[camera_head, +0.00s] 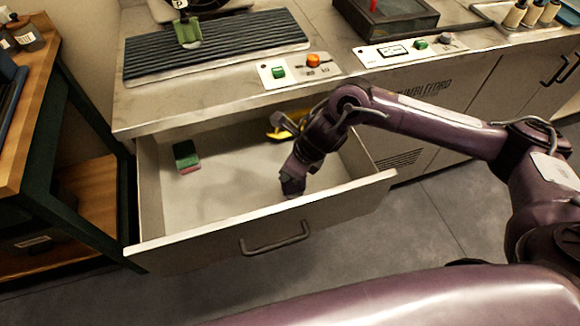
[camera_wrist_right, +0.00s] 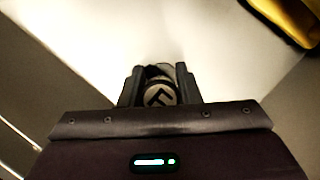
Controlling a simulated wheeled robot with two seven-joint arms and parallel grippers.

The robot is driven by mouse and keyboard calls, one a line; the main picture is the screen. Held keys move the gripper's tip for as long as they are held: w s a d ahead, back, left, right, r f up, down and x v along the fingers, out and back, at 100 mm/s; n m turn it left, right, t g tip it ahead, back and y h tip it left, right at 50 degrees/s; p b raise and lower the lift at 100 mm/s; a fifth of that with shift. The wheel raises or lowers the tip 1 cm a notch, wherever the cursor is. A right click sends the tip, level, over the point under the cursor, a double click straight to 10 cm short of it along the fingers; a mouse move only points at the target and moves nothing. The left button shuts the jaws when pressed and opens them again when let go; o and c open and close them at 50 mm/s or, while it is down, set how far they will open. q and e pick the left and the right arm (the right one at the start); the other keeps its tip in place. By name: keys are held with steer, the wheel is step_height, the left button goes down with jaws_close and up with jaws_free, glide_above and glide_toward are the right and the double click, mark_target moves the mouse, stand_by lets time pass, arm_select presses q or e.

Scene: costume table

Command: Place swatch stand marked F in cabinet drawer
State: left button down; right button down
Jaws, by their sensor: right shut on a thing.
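The cabinet drawer (camera_head: 200,238) is pulled open below the counter. My right gripper (camera_head: 293,187) reaches down into its right half, near the front wall. In the right wrist view, the gripper (camera_wrist_right: 159,88) is shut on the swatch stand marked F (camera_wrist_right: 160,94). Its round top with a dark letter shows between the fingers, over the pale drawer floor. In the head view the gripper and arm hide the stand. I cannot tell whether its base touches the drawer floor. My left gripper is not in view.
A green and pink block (camera_head: 187,156) lies in the drawer's left part. A yellow thing (camera_head: 285,124) is at the back, partly behind my arm. A green stand marked P (camera_head: 188,32) stands on a ridged dark mat (camera_head: 250,37) above. The drawer's middle floor is clear.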

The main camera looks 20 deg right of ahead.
steer(key=shift+f, duration=0.1)
stand_by(0.3)
steer(key=c, duration=0.6)
jaws_free()
steer(key=shift+r+p, duration=2.3)
steer(key=shift+r, duration=1.2)
